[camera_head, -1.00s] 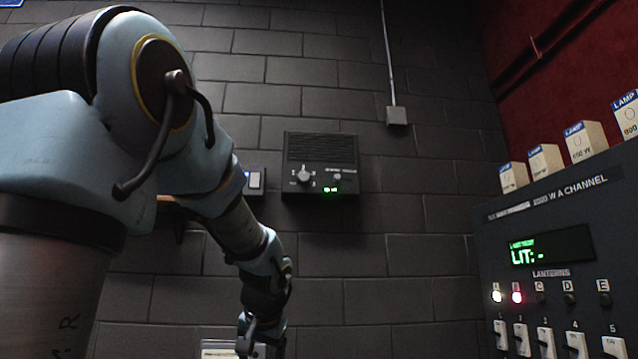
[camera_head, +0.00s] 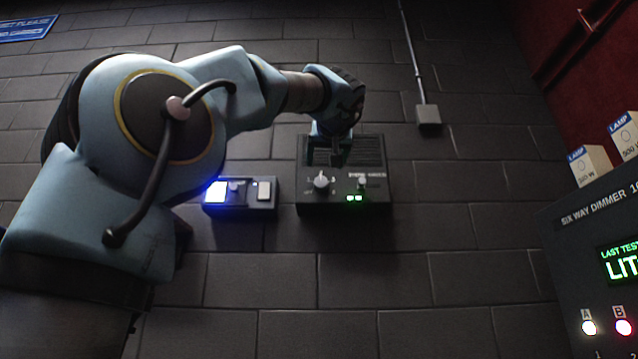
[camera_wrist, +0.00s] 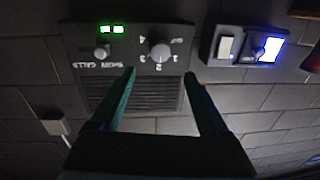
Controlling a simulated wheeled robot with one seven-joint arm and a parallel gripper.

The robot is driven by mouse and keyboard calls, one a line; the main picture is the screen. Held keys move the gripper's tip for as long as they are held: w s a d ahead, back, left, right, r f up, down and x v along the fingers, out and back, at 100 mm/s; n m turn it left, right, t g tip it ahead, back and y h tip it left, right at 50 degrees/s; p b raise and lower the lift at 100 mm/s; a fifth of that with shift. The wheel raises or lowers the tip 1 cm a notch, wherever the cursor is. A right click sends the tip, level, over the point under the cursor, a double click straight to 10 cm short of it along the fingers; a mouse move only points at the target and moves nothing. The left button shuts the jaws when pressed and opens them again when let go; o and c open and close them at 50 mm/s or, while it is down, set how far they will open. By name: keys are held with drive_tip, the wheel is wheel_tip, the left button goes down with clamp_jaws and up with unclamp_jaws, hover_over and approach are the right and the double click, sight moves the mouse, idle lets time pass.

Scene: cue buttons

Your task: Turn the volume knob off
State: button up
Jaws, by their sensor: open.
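The volume knob (camera_head: 321,182) is a pale round knob on the lower left of a dark wall speaker box (camera_head: 372,208). It also shows in the wrist view (camera_wrist: 160,54), where the box appears upside down with number marks and an "OFF" mark around the knob. Its pointer seems to be up in the head view, but this is small. My gripper (camera_head: 333,158) is in front of the speaker grille, just above the knob. In the wrist view, my gripper (camera_wrist: 158,74) has its fingers spread and empty, with the knob beyond the gap between the tips.
A smaller knob (camera_head: 362,181) and green lights (camera_head: 354,198) sit right of the volume knob. A wall box (camera_head: 262,205) with a blue-lit panel (camera_head: 216,192) is to the left. A dimmer rack (camera_head: 580,228) with lamp boxes stands at the right.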

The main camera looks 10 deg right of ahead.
sight(321, 182)
drive_tip(key=w+p, duration=0.1)
drive_tip(key=w, duration=0.2)
drive_tip(key=w+p, duration=0.3)
drive_tip(key=w, duration=0.2)
drive_tip(key=shift+w+d+r, duration=0.1)
drive_tip(key=shift+w+d, duration=0.25)
drive_tip(key=shift+d, duration=0.05)
drive_tip(key=shift+w+p, duration=0.4)
drive_tip(key=shift+w, duration=0.25)
drive_tip(key=shift+c, duration=0.3)
clamp_jaws()
